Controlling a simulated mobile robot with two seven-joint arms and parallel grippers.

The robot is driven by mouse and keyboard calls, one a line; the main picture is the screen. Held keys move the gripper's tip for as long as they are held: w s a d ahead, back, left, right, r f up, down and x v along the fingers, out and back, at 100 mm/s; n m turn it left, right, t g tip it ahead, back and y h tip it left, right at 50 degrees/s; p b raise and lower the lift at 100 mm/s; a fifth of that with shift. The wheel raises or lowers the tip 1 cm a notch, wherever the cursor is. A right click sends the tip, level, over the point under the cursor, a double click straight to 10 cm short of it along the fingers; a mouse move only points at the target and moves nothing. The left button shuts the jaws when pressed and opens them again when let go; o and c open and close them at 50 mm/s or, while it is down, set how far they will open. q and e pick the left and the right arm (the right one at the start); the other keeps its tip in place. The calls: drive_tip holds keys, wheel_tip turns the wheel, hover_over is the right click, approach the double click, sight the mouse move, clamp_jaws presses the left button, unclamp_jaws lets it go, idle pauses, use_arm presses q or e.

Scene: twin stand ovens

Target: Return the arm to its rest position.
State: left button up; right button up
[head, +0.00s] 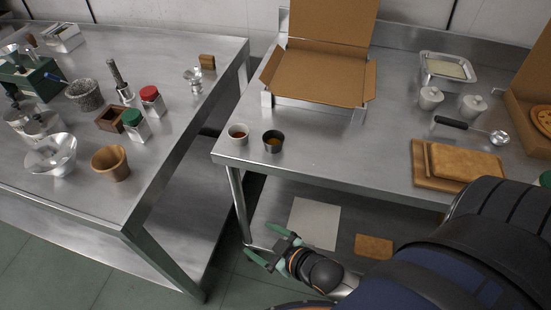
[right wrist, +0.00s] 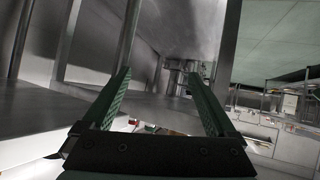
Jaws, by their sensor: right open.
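My right gripper (head: 261,240) is open and empty. In the head view it hangs low, in front of the right-hand steel table and beside the gap between the two tables. Its green fingers stand wide apart in the right wrist view (right wrist: 157,76), with nothing between them. My right arm comes in from the lower right of the head view and covers part of the right table's front edge. My left gripper is not in view.
The right steel table (head: 330,155) holds two small cups (head: 238,134), an open cardboard box (head: 320,75), a ladle (head: 470,128) and wooden boards (head: 430,180). Its lower shelf is near my gripper. The left table (head: 190,125) carries jars, bowls and a wooden cup (head: 111,163).

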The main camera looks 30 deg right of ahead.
drive_tip(key=shift+s+d+f+m+g+p, duration=0.15)
drive_tip(key=shift+s+m+g+p, duration=0.4)
drive_tip(key=shift+s, duration=0.7)
drive_tip(key=shift+s+d+f+m+g+p, duration=0.1)
drive_tip(key=shift+s+f+m+g+p, duration=0.2)
drive_tip(key=shift+s+m+p, duration=0.65)
drive_tip(key=shift+s+n, duration=0.25)
drive_tip(key=shift+n, duration=0.15)
